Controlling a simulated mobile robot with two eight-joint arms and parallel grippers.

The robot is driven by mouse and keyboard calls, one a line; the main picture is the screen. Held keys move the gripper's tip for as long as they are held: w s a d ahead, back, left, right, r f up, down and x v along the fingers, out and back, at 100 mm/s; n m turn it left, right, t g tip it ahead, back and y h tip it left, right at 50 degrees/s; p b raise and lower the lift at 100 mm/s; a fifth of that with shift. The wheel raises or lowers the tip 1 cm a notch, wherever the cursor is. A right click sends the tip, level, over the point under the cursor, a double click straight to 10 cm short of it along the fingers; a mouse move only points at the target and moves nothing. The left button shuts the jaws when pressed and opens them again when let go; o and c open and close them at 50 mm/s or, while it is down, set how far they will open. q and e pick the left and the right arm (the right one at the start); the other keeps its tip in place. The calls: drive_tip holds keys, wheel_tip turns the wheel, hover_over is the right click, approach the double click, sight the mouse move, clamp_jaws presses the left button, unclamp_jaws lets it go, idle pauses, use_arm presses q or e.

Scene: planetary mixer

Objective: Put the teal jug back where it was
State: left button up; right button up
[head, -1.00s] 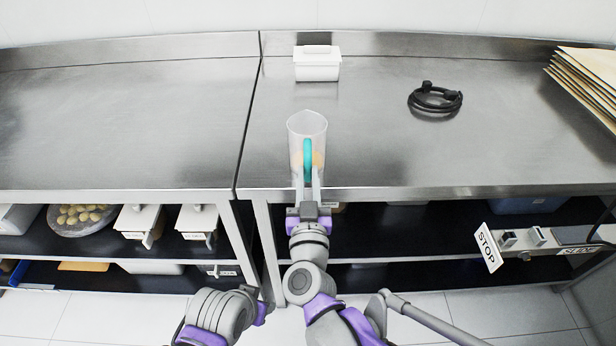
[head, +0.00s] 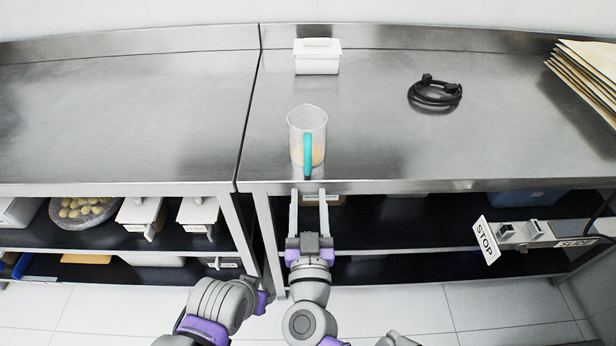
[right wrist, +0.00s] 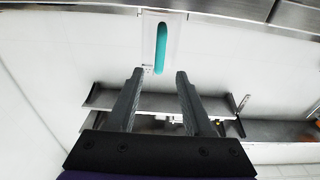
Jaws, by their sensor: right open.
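The teal jug (head: 307,130) is a clear jug with a teal handle facing me and some pale yellowish content at its bottom. It stands upright on the steel table (head: 390,150), near the front edge and just right of the seam. My right gripper (head: 308,193) is open and empty, just in front of the jug and apart from it. In the right wrist view the jug's teal handle (right wrist: 161,47) shows beyond the parted fingers (right wrist: 156,75). My left arm shows at the bottom of the head view, but its gripper fingers cannot be made out.
A white lidded box (head: 317,57) stands at the back. A coiled black cable (head: 434,92) lies to the right, with brown folders (head: 586,80) in the far right corner. Shelves under the table hold bins and a potato bowl (head: 84,209). The left tabletop is clear.

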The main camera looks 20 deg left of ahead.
drive_tip(key=v, duration=0.4)
drive_tip(key=shift+s, duration=0.25)
drive_tip(key=d+f+n+g, duration=0.2)
drive_tip(key=d+f+g, duration=0.5)
drive_tip(key=d+f, duration=0.3)
drive_tip(key=s+d+f+m+g+h, duration=0.2)
drive_tip(key=s+d+f+g, duration=0.1)
drive_tip(key=d, duration=0.5)
drive_tip(key=s+d+f+m+g+h, duration=0.3)
drive_tip(key=s+d, duration=0.3)
drive_tip(key=d, duration=0.3)
drive_tip(key=shift+s+f, duration=0.25)
drive_tip(key=shift+f, duration=0.25)
